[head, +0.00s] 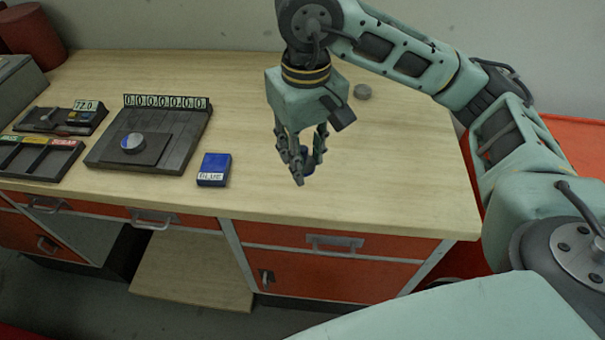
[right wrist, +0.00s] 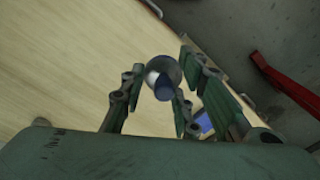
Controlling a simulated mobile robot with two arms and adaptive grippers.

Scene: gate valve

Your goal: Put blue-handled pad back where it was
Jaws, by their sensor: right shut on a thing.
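My right gripper (head: 303,172) points down over the bench near its front edge, to the right of the blue block. Whether the pad touches the bench top is hard to tell. The blue block labelled BLUE (head: 214,167) lies on the bench; it also shows in the right wrist view (right wrist: 204,122). My left gripper is out of view.
A labelled tray (head: 35,158) and a 72.0 meter (head: 75,117) stand left. The bench's right side (head: 410,165) is clear.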

